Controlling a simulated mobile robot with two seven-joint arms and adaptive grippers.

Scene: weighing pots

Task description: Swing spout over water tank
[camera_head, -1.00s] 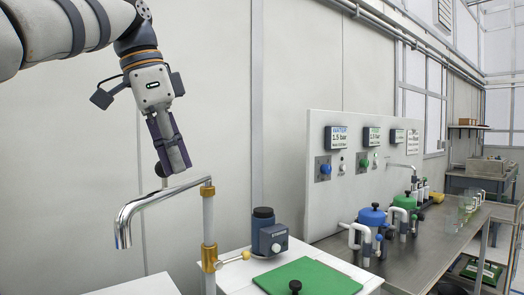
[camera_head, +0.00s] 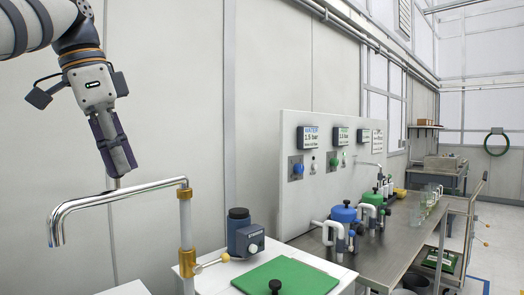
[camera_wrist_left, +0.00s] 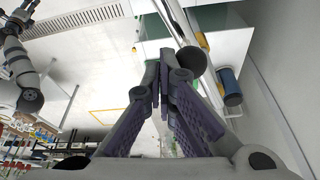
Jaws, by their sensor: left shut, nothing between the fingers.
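The chrome spout (camera_head: 120,197) runs left from the top of its upright post (camera_head: 186,235) and bends down to an open end at the left. My left gripper (camera_head: 118,174) is shut and empty. It points down just above and behind the spout's middle; whether it touches the spout is unclear. In the left wrist view the closed fingertips (camera_wrist_left: 163,75) are beside a pale pipe (camera_wrist_left: 178,22), probably the spout. A white box (camera_head: 205,278) with a green lid (camera_head: 287,277) stands right of the post. Another white box (camera_head: 128,289) is partly visible below the spout.
A brass valve fitting (camera_head: 188,263) is on the post. A dark blue device (camera_head: 243,234) stands beside the green lid.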

